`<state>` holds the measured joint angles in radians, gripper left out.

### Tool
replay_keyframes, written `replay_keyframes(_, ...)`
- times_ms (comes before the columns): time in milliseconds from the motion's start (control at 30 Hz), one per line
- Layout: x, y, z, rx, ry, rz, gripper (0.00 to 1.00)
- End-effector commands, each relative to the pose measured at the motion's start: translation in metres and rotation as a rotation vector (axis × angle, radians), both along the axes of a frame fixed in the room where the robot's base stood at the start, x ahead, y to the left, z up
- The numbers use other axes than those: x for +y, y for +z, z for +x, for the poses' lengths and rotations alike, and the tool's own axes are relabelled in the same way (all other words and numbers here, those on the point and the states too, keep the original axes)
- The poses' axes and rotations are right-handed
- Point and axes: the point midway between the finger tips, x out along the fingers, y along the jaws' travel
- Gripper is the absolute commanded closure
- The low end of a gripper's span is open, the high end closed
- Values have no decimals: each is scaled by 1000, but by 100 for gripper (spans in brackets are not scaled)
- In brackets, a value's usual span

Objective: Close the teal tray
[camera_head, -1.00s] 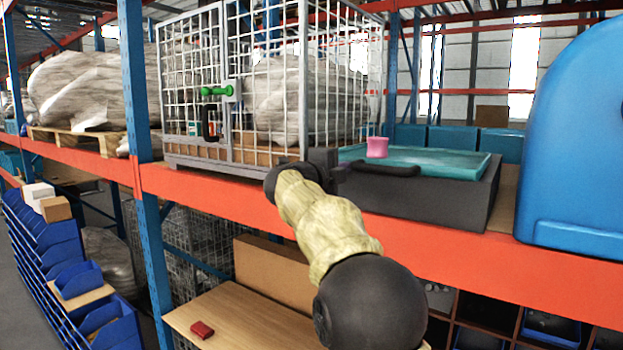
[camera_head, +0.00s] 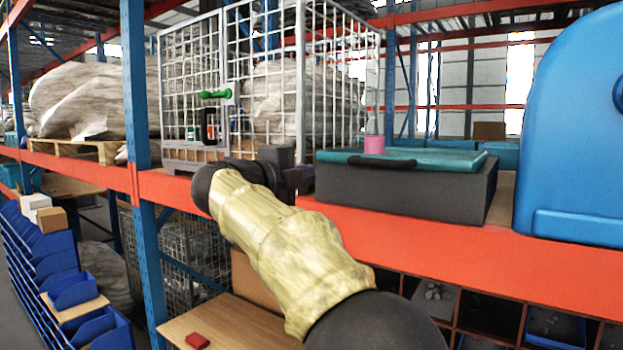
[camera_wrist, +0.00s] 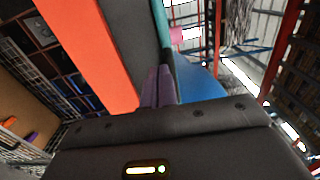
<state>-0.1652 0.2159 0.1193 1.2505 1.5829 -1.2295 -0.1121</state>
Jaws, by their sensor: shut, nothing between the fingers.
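The teal tray (camera_head: 440,160) sits in the top of a dark grey box (camera_head: 400,192) on the orange shelf. Its dark handle (camera_head: 395,162) runs along the front edge. A pink cup-like thing (camera_head: 374,145) stands at the tray. My gripper (camera_head: 303,178) is at the box's front left corner, left of the handle and apart from it. In the wrist view the shut, empty fingers (camera_wrist: 158,87) point along the grey box (camera_wrist: 128,30), beside the teal edge (camera_wrist: 163,25). Whether they touch the box cannot be told. The tray's inside is mostly hidden by the low angle.
A white wire cage (camera_head: 260,90) with a green latch stands left of the box. A large blue rounded container (camera_head: 575,130) stands to the right. The orange beam (camera_head: 450,238) runs along the shelf front. Open air lies in front of the beam.

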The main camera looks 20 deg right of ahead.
Motion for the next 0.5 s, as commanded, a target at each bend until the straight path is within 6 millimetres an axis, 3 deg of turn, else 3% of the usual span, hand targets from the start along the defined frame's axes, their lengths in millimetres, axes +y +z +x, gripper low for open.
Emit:
replay_keyframes(233,2,1,-1,0,1,0,100)
replay_keyframes(433,4,-3,5,13,33,-52,63)
replay_keyframes(500,6,-8,12,35,76,-119,60)
